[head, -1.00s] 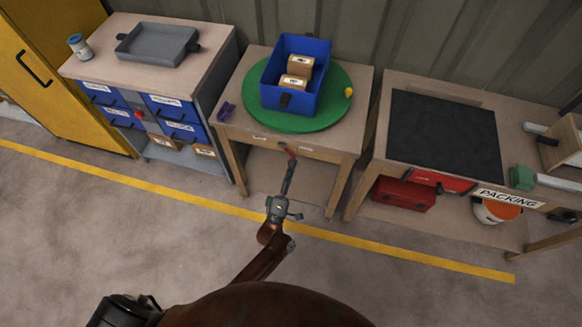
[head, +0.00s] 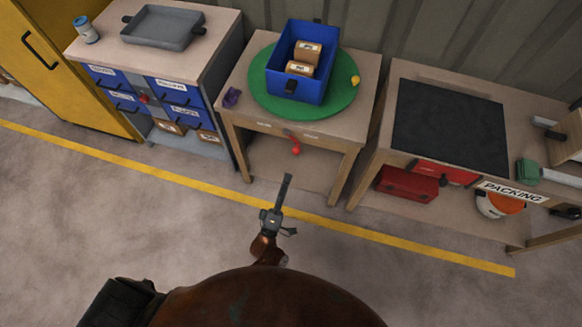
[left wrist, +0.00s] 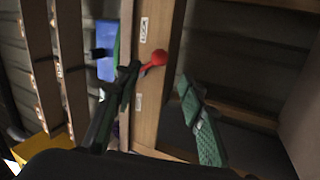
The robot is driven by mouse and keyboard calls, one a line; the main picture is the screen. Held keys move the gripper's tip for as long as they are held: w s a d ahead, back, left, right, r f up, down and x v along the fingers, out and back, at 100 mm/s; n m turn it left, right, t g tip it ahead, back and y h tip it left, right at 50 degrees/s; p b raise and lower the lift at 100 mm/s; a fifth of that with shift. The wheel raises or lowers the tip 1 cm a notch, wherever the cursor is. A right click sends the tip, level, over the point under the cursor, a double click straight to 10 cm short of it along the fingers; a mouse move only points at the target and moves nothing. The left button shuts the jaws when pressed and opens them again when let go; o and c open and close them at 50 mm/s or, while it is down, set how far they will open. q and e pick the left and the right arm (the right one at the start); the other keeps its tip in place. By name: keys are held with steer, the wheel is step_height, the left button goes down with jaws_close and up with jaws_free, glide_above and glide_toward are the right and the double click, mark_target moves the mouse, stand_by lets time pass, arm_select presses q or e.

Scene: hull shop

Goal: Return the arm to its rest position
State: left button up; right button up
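My left gripper (head: 285,182) is in front of the middle table, over the floor, pointing toward the table's front. In the left wrist view its two fingers (left wrist: 160,80) stand apart with nothing held between them. A red ball-ended handle (head: 295,148) on the table's front is beyond the fingertips; it also shows in the left wrist view (left wrist: 154,60). In the head view there is a clear gap between handle and gripper. My right gripper is in neither view.
The middle table carries a green turntable (head: 340,100) with a blue bin (head: 298,86) holding two boxes. A packing bench (head: 520,220) stands right, a drawer cabinet (head: 195,68) left. Open floor (head: 430,285) lies in front, crossed by a yellow line.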

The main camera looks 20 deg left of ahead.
arm_select(q)
steer(key=shift+v, duration=0.95)
